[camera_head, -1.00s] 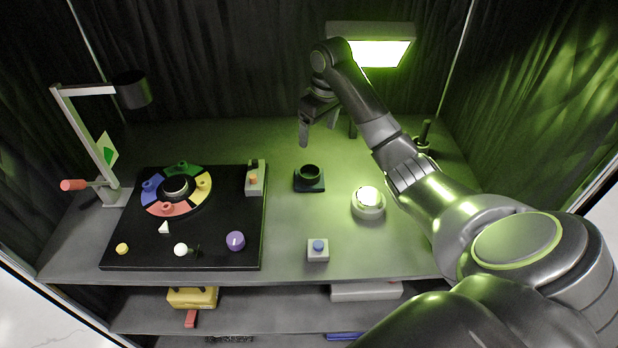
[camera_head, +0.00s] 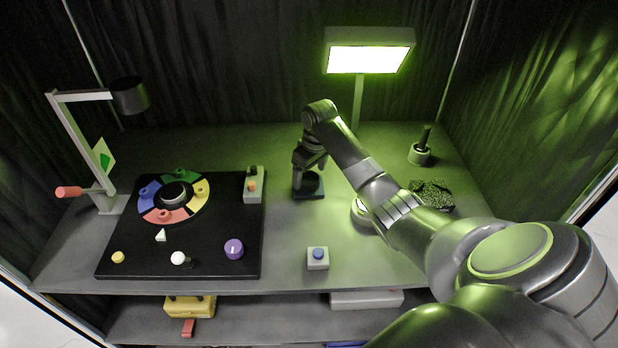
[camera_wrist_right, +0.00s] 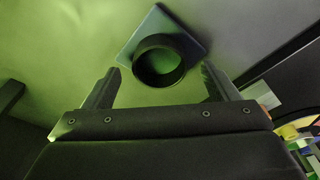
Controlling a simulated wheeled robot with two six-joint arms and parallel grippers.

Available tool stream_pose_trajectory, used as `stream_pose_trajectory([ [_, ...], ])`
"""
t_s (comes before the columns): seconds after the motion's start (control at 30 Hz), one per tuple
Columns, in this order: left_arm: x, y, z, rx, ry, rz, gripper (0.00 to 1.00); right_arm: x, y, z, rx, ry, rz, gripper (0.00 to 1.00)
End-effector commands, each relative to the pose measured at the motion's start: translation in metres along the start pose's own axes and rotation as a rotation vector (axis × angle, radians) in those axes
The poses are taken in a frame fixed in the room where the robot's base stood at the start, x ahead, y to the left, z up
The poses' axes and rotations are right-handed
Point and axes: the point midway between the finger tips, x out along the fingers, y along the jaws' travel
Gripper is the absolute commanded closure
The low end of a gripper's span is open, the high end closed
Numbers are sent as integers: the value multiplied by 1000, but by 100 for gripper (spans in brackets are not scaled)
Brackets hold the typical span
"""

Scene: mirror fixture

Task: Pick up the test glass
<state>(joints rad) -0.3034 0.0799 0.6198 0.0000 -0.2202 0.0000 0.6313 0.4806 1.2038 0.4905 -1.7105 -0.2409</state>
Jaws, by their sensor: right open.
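A dark, round, open-topped piece (camera_head: 308,184), the likeliest test glass, stands on a dark square base (camera_head: 311,196) near the middle of the table. My right gripper (camera_head: 309,172) is directly above it with its fingers pointing down, partly covering it. In the right wrist view, the round piece (camera_wrist_right: 159,62) shows between and just beyond the two spread fingertips. The gripper is open and holds nothing; I cannot tell whether a finger touches the piece. My left gripper is not in view.
A black board (camera_head: 215,265) with a coloured ring and knobs lies left. A blue-button box (camera_head: 317,259) is in front. A lit lamp panel (camera_head: 369,52) stands behind. A speckled block (camera_head: 432,194) and a dark-handled tool (camera_head: 420,153) are at right. A lamp stand (camera_head: 85,130) is far left.

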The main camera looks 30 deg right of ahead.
Motion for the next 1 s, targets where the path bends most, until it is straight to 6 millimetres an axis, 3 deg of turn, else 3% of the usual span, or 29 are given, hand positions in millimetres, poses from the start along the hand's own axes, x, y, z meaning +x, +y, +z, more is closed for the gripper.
stream_pose_trajectory([
  [0.13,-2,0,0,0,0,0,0,13,0,1,0,-2,1,19],
  [0.37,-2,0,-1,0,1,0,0,15,0,0,-1,0,2,19],
  [0.77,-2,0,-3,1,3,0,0,14,0,0,0,0,2,70],
  [1.0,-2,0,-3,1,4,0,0,13,1,0,-1,2,2,72],
])
